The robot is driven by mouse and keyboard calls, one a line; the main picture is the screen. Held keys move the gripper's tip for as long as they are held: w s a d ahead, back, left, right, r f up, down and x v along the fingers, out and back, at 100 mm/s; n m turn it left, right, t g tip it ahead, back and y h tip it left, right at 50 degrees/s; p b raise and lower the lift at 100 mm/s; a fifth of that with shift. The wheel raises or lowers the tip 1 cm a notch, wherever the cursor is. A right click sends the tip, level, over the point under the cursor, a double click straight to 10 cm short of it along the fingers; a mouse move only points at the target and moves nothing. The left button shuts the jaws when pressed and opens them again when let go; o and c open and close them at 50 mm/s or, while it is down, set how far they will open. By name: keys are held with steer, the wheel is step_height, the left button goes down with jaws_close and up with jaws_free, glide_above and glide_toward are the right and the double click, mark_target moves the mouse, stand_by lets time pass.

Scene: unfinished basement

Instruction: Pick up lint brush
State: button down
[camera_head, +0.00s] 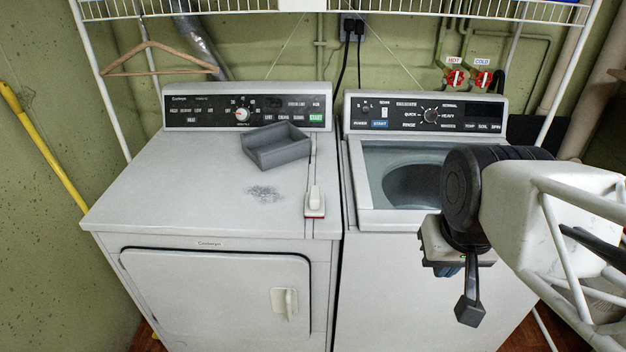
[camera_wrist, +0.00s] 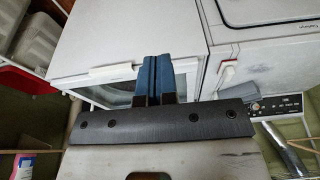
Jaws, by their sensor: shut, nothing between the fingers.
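The lint brush (camera_head: 315,202), white with a red edge at its base, lies on top of the left-hand machine, the dryer (camera_head: 150,200), near its right edge. In the wrist view the brush (camera_wrist: 228,73) shows small, right of the fingers. My gripper (camera_wrist: 152,58) has two blue fingers pressed together with nothing between them. In the head view my gripper (camera_head: 448,271) is in front of the right-hand machine, the washer (camera_head: 385,260), to the right of the brush and well apart from it. It is partly hidden by my wrist there.
A grey open bin (camera_head: 276,148) stands on the dryer behind the brush. A grey patch of lint (camera_head: 264,193) lies to the brush's left. The washer's lid opening (camera_head: 405,180) is beside the dryer. A wire shelf (camera_head: 260,10) and hanger (camera_head: 158,58) are above.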

stand_by(0.4)
jaws_free()
stand_by(0.4)
steer(key=shift+w, duration=0.1)
steer(key=n+g, duration=0.3)
steer(key=n, duration=1.5)
glide_above(314, 193)
steer(key=f, duration=0.8)
steer(key=shift+d+f, duration=0.2)
steer(key=shift+d, duration=0.05)
steer(key=shift+w+a+f, duration=0.1)
steer(key=shift+a+f, duration=0.1)
steer(key=shift+a, duration=0.05)
steer(key=shift+f, duration=1.25)
